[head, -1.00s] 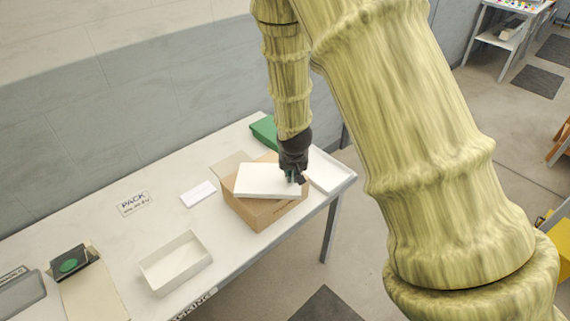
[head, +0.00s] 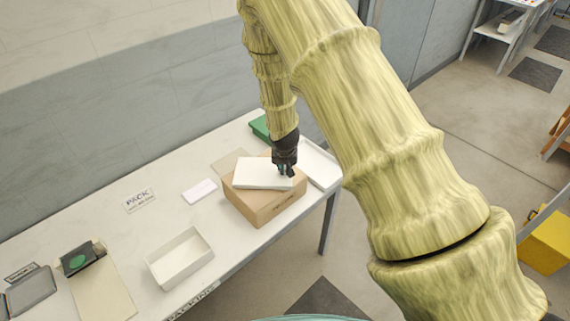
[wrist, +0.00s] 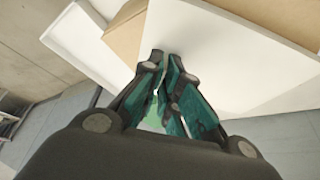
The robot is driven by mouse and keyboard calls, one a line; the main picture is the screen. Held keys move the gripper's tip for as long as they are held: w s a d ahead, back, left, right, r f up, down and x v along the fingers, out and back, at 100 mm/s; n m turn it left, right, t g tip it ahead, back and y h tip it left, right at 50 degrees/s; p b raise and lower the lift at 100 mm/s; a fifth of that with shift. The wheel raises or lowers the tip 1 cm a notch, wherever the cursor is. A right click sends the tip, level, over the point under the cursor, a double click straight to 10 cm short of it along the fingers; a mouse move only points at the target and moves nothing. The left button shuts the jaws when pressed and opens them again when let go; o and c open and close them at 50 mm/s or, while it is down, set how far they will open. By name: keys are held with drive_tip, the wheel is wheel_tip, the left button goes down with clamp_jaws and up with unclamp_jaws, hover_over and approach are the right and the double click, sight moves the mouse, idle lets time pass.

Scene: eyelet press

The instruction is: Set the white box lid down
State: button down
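The white box lid (head: 262,173) is a flat white slab over the cardboard box (head: 266,207). My gripper (head: 286,172) is at the lid's right end. In the wrist view, the fingers of my gripper (wrist: 165,62) are closed together on the edge of the lid (wrist: 235,55), whose broad white face fills the upper right. I cannot tell whether the lid touches the cardboard box below it. A white open box (head: 180,258) stands empty on the table (head: 130,235), to the left and nearer the front edge.
A white tray (head: 320,165) is right of the cardboard box, with a green item (head: 260,127) behind. A small white piece (head: 199,191) and the PACK label (head: 139,200) lie left. A black-and-green device (head: 82,259) stands far left.

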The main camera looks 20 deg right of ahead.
drive_tip(key=shift+f+b, duration=0.4)
drive_tip(key=shift+f, duration=0.05)
drive_tip(key=c, duration=1.6)
unclamp_jaws()
drive_tip(key=shift+c, duration=0.2)
drive_tip(key=shift+r, duration=0.1)
drive_tip(key=shift+r+p, duration=0.4)
drive_tip(key=shift+r, duration=0.1)
drive_tip(key=b+v, duration=0.3)
drive_tip(key=v, duration=0.8)
drive_tip(key=shift+s+r+b, duration=0.25)
drive_tip(key=shift+r+b, duration=0.05)
drive_tip(key=shift+b, duration=0.05)
drive_tip(key=s+a+f+n+g+y, duration=0.1)
drive_tip(key=s+a+f, duration=0.1)
drive_tip(key=s+f, duration=0.9)
drive_tip(key=s+a+f+n+g, duration=0.1)
drive_tip(key=s+f, duration=0.8)
drive_tip(key=s, duration=0.5)
drive_tip(key=s+a+f+n+g, duration=0.2)
drive_tip(key=s+f, duration=0.8)
drive_tip(key=s, duration=0.5)
drive_tip(key=shift+s+f+n+y, duration=0.15)
drive_tip(key=shift+s+n+y, duration=0.15)
drive_tip(key=shift+y, duration=0.1)
